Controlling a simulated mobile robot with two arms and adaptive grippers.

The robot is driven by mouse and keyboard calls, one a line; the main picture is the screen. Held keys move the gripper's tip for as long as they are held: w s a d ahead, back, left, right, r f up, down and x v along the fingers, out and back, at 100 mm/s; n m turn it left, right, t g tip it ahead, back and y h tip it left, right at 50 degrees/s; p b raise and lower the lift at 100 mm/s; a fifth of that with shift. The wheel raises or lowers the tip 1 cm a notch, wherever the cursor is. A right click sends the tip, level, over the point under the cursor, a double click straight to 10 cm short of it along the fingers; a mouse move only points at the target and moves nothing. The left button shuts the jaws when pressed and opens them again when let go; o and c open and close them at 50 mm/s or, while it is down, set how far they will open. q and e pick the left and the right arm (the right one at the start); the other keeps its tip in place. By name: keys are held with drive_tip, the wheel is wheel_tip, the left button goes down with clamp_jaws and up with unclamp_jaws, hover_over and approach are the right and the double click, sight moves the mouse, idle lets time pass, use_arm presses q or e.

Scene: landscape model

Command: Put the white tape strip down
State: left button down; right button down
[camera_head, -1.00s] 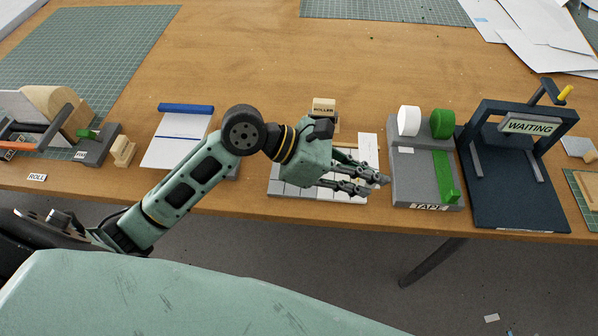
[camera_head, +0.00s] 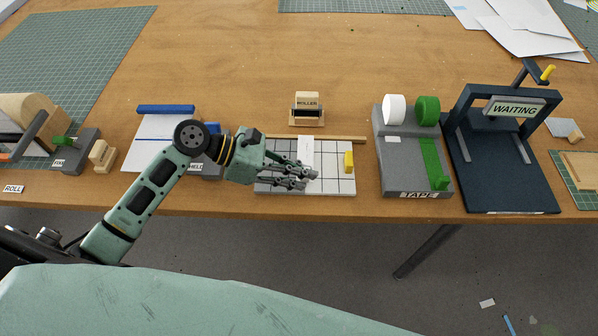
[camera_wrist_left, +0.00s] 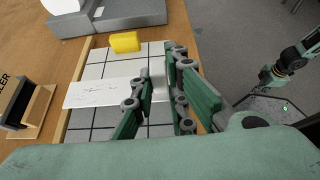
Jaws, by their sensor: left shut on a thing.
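The white tape strip (camera_head: 305,150) is a narrow pale band over the white gridded board (camera_head: 335,185). In the left wrist view the strip (camera_wrist_left: 98,93) carries faint grey marks and runs across the board to my fingers. My left gripper (camera_head: 312,176) is shut on the strip's near end, over the board. In the left wrist view its fingers (camera_wrist_left: 165,100) hide that end. Whether the strip touches the board I cannot tell. My right gripper (camera_wrist_left: 268,78) shows small at the right of the wrist view, its jaws unclear.
A yellow block (camera_head: 349,161) stands on the board's right side. A wooden rail (camera_head: 345,139) runs along its back, with a roller (camera_head: 307,108) behind. The tape dispenser (camera_head: 383,178) and WAITING press (camera_head: 480,200) stand to the right.

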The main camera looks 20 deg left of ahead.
use_arm(q)
drive_tip(key=shift+f, duration=0.15)
drive_tip(key=shift+s+f+p, duration=0.1)
drive_tip(key=shift+f+p, duration=0.2)
drive_tip(key=shift+f, duration=0.25)
drive_tip(key=c, duration=1.7)
unclamp_jaws()
drive_tip(key=shift+f, duration=0.15)
drive_tip(key=shift+c, duration=0.2)
drive_tip(key=shift+r+b, duration=0.45)
drive_tip(key=v, duration=1.2)
drive_tip(key=shift+r, duration=0.35)
